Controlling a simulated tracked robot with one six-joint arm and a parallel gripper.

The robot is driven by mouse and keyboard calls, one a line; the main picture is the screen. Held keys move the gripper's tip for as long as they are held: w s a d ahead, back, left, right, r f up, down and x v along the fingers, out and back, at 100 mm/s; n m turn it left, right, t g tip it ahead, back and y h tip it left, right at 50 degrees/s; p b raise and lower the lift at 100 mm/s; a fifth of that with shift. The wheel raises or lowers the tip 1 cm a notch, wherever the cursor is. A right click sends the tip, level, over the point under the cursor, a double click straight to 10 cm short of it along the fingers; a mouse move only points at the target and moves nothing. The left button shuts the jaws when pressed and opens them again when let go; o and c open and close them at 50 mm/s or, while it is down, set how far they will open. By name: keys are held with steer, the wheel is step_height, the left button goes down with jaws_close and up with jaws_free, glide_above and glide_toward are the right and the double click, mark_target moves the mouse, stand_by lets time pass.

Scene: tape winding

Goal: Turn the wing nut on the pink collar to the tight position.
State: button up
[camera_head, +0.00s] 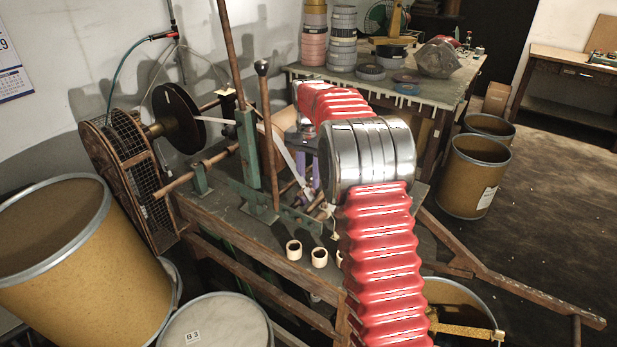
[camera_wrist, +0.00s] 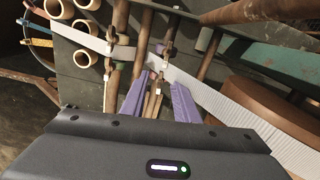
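My gripper (camera_wrist: 158,86) reaches forward in the wrist view, with its two purple fingers apart. Narrow brownish rod-like parts show between the fingers. Just ahead of the fingertips, a small collar-like fitting (camera_wrist: 155,65) sits at the pale tape, and a similar fitting (camera_wrist: 111,50) is to its left. I cannot tell which one is the pink collar, and the wing nut and its angle are too small to make out. In the head view, my purple fingers (camera_head: 307,167) are over the wooden bench, partly hidden by my red-sleeved arm.
A pale tape (camera_wrist: 205,85) crosses the wrist view to a brown roll (camera_wrist: 260,108). A green metal frame (camera_head: 255,165) and upright rods stand near my gripper. Pale rings (camera_head: 294,250) lie at the bench front. Drums (camera_head: 75,255) crowd the left; open floor is at right.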

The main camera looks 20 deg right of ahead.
steer(key=shift+c, duration=0.3)
jaws_close()
steer(key=shift+m, duration=0.7)
steer(key=shift+o, duration=0.3)
jaws_free()
